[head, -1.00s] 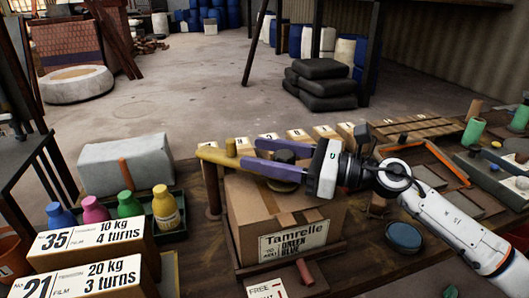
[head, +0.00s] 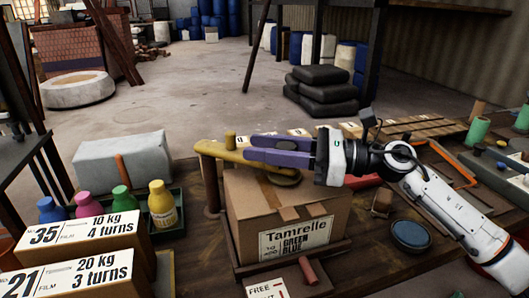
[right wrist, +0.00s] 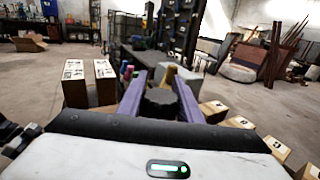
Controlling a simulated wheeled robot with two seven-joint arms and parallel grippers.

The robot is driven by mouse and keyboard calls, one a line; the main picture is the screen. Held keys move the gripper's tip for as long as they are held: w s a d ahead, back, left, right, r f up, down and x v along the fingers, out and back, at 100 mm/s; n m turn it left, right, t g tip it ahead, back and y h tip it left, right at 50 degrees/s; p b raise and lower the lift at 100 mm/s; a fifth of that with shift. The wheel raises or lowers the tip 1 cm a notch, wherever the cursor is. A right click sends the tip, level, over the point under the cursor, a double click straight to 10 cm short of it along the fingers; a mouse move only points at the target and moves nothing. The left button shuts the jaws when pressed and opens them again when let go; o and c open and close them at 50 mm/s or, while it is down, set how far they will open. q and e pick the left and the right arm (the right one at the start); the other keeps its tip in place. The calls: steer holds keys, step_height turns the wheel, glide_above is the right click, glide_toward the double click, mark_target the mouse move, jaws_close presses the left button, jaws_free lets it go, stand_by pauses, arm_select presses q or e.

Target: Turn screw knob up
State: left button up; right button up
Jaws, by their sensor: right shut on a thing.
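The screw knob (right wrist: 160,104) is dark and round, and sits between the two purple fingers of my right gripper (right wrist: 160,82) in the right wrist view. In the head view, my right gripper (head: 252,150) reaches in from the right and is shut on the knob, whose upper part is mostly hidden by the fingers. A dark round plate (head: 285,179) shows below the fingers, just over the cardboard box. A yellow arm (head: 222,152) runs from a post at the left to the knob. My left gripper is not in view.
The cardboard box (head: 320,215) labelled Tamrelle stands in a wooden tray beneath the plate. Several coloured bottles (head: 162,205) and two labelled weight boxes (head: 85,235) stand at the left. A grey block (head: 122,160) lies behind them. A blue round pad (head: 411,236) lies at the right.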

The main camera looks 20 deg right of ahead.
steer(key=o, duration=1)
steer(key=shift+o, duration=0.2)
steer(key=shift+s+d, duration=0.25)
steer(key=shift+d, duration=0.25)
steer(key=b+v, duration=0.1)
steer(key=v, duration=0.7)
steer(key=shift+s+d+f, duration=0.1)
steer(key=shift+s+d, duration=0.05)
steer(key=shift+d, duration=0.05)
steer(key=shift+s+d+b, duration=0.2)
steer(key=shift+d+b, duration=0.1)
